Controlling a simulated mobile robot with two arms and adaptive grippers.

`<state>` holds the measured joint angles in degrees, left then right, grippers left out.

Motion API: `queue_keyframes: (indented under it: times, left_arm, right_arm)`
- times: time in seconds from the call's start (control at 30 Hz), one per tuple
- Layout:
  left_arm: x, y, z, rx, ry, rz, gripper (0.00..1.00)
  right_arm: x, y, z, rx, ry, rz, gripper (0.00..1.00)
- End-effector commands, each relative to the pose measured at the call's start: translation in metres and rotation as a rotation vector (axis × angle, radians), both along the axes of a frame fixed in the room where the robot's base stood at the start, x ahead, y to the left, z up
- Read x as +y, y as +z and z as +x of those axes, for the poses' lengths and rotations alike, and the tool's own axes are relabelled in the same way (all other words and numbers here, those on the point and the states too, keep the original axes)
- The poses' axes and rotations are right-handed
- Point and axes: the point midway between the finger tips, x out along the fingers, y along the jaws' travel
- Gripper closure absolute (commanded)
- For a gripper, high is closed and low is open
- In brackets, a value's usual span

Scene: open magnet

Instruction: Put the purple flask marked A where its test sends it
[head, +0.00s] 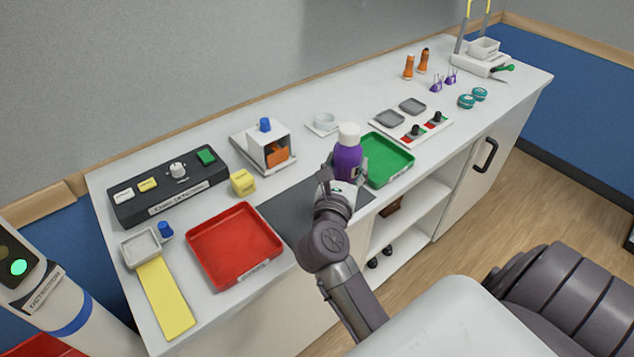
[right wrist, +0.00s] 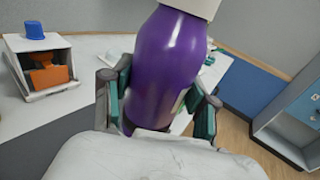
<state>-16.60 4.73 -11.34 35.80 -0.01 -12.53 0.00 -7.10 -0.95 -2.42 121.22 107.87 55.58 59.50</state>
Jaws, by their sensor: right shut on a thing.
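A purple flask (head: 347,160) with a white cap stands upright in my right gripper (head: 337,183), over the dark mat (head: 290,208) on the white bench. In the right wrist view the purple flask (right wrist: 168,70) fills the middle, between the two finger pads of the right gripper (right wrist: 160,108). I cannot read a letter on it, nor tell whether its base touches the mat. A red tray (head: 235,245) lies left of the mat and a green tray (head: 386,160) right of it. A lamp on a post (head: 18,267) at the far left glows green. My left gripper is not in view.
A black control panel (head: 168,188), a yellow block (head: 243,182) and a white box with orange inside (head: 266,147) stand left and behind. A small switch panel (head: 412,130) lies behind the green tray.

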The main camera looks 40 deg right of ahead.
Motion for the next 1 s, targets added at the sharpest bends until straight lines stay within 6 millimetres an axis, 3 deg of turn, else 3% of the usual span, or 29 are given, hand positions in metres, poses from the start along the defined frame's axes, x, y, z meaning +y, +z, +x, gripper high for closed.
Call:
queue_keyframes:
  times: [0.13,0.33,0.47,0.73,1.0]
  left_arm:
    - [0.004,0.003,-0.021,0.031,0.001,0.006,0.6]
    - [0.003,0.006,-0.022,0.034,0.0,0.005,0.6]
    - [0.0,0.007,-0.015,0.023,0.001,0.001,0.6]
    - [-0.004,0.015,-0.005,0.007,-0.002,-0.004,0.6]
    - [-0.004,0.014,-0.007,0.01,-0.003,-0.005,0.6]
  right_arm:
    - [0.018,-0.018,0.032,-0.001,0.002,-0.002,0.87]
    - [0.032,-0.036,0.057,-0.002,0.001,-0.002,0.87]
    - [0.035,-0.043,0.061,-0.001,0.002,-0.003,0.87]
    - [0.034,-0.078,0.061,0.0,0.001,-0.005,0.87]
    - [0.035,-0.081,0.061,-0.003,0.001,-0.001,0.87]
